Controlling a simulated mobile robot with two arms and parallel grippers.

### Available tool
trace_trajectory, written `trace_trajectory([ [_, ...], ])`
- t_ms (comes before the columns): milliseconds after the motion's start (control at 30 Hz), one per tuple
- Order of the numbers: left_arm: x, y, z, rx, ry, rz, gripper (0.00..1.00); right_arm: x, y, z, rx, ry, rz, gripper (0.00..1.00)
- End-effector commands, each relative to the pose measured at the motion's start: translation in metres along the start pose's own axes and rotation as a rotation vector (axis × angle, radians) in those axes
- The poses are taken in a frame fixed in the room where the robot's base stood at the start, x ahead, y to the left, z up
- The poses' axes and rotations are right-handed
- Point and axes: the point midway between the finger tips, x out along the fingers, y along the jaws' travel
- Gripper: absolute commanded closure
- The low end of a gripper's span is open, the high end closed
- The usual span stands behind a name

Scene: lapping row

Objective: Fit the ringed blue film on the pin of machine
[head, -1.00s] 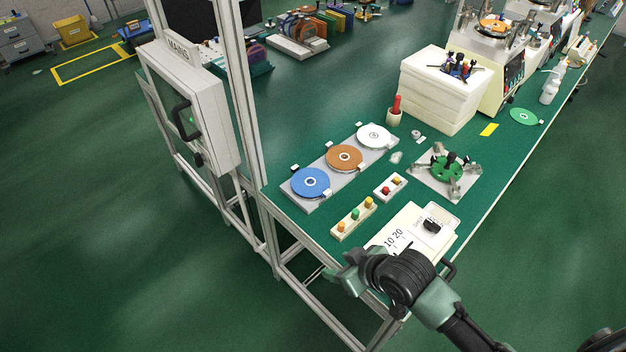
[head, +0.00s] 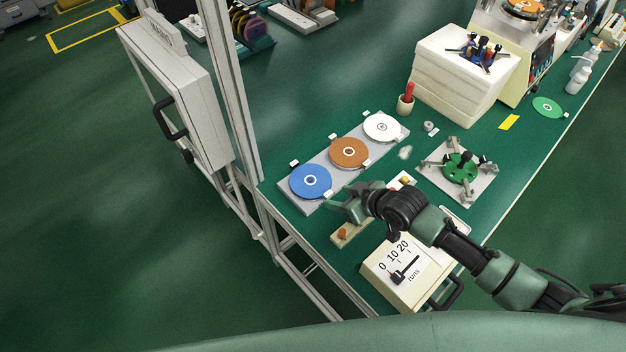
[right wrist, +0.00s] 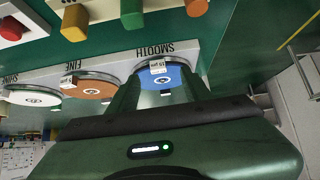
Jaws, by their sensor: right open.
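The blue film (head: 311,181) is a flat disc with a pale ring at its centre. It lies at the near-left end of a grey rack (head: 333,163), beside a brown film (head: 348,152) and a white film (head: 382,127). My right gripper (head: 343,205) is open and empty, just right of the blue film and apart from it. In the right wrist view the blue film (right wrist: 164,78) shows between the finger tips, under the word SMOOTH. A machine (head: 503,42) with an orange disc stands at the back right; I cannot make out its pin. My left gripper is not in view.
A frame post (head: 235,95) rises left of the rack.

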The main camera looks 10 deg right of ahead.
Motion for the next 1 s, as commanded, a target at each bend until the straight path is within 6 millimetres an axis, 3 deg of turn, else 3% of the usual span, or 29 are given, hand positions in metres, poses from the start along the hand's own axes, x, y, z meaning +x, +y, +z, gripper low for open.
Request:
trace_trajectory([
  [133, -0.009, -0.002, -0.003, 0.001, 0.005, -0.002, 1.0, 0.017, 0.0, -0.006, 0.002, 0.0, 0.0, 0.51],
  [400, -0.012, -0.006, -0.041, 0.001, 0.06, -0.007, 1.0, 0.044, 0.0, -0.004, 0.0, 0.0, 0.0, 0.51],
  [667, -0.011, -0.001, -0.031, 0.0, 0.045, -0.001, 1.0, 0.046, 0.0, -0.004, -0.001, 0.0, 0.0, 0.51],
  [833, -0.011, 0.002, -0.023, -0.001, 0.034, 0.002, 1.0, 0.046, 0.0, -0.004, -0.001, 0.0, 0.0, 0.98],
  [1000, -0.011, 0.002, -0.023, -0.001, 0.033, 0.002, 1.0, 0.046, 0.0, -0.004, -0.001, 0.0, 0.0, 1.0],
])
